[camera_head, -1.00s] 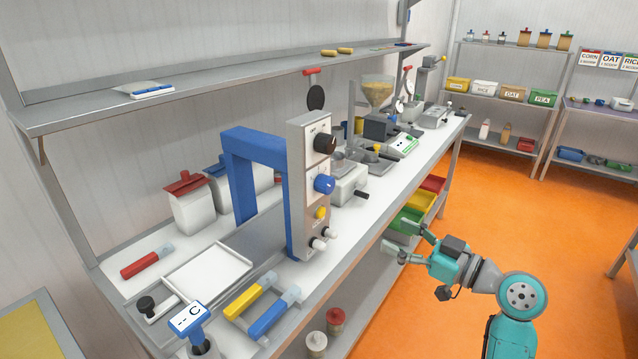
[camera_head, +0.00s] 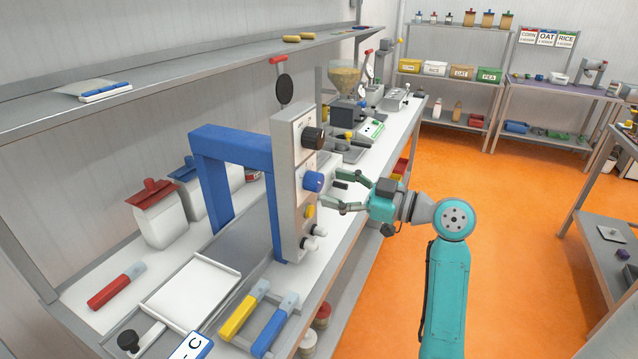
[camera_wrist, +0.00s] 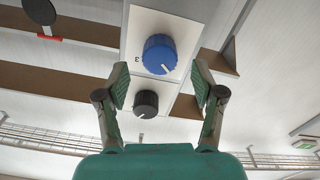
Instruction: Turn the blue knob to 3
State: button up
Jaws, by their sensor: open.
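The blue knob (camera_head: 314,181) sits on the grey upright panel (camera_head: 290,190) of the blue-framed machine, below a black knob (camera_head: 313,138). In the wrist view the blue knob (camera_wrist: 159,52) is beyond my fingertips, towards the top. Its white pointer line is on its lower right. A "3" is printed just left of it, and other marks are too small or hidden. My gripper (camera_head: 334,190) is open and empty, facing the panel just right of the knob. In the wrist view the fingers (camera_wrist: 160,77) are spread, with the black knob (camera_wrist: 146,104) showing between them.
A scale (camera_head: 369,130) and other devices stand behind on the bench. A white tray (camera_head: 191,292) lies in front left. The orange floor to the right is clear.

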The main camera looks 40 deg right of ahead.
aim_at(321, 184)
jog(key=shift+x, duration=2.1)
jog(key=c, duration=1.1)
